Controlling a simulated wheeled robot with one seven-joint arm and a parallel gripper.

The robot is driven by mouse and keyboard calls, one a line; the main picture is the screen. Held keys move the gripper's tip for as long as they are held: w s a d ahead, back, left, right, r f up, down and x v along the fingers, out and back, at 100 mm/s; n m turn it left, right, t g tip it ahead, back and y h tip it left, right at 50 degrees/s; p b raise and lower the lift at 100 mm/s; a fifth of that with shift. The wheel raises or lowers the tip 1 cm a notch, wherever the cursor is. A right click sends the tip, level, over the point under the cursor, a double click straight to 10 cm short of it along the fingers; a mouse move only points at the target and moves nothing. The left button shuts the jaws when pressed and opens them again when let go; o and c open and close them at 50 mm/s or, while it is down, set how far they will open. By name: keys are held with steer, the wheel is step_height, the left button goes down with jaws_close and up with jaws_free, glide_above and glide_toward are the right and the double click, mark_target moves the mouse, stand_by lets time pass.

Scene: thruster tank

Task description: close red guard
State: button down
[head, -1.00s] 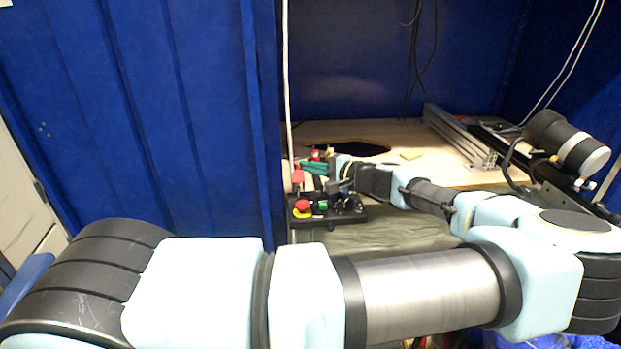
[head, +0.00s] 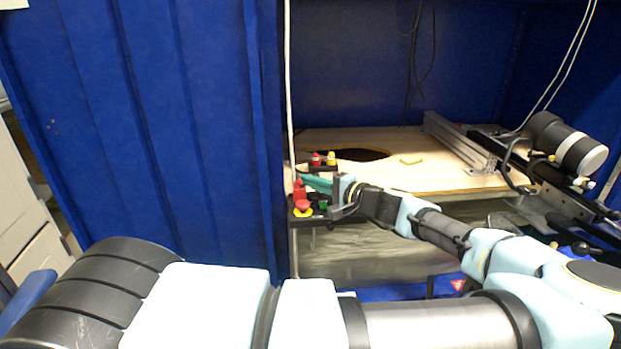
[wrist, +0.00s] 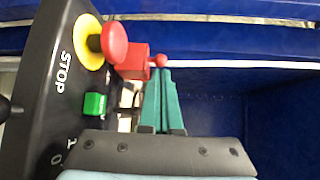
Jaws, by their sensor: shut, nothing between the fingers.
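The red guard (wrist: 132,60) is a red block with a short stem and a round red knob, on the edge of the black control box (wrist: 40,90) in the wrist view. It also shows as a small red shape above the stop button in the head view (head: 298,188). My gripper (wrist: 161,72) has teal fingers that are shut and empty. Their tips are right at the round knob and seem to touch it. What lies under the guard block is partly hidden. I cannot tell the guard's exact angle.
A red stop button (wrist: 114,42) on a yellow base and a green button (wrist: 95,104) sit beside the guard. Red and yellow knobs (head: 323,159) stand behind on the wooden board (head: 450,180). A blue wall (head: 150,130) closes off the left.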

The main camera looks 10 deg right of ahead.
steer(key=shift+s+f, duration=0.3)
steer(key=shift+s, duration=0.05)
stand_by(0.6)
steer(key=b+v, duration=0.1)
steer(key=v, duration=1)
steer(key=shift+b, duration=0.3)
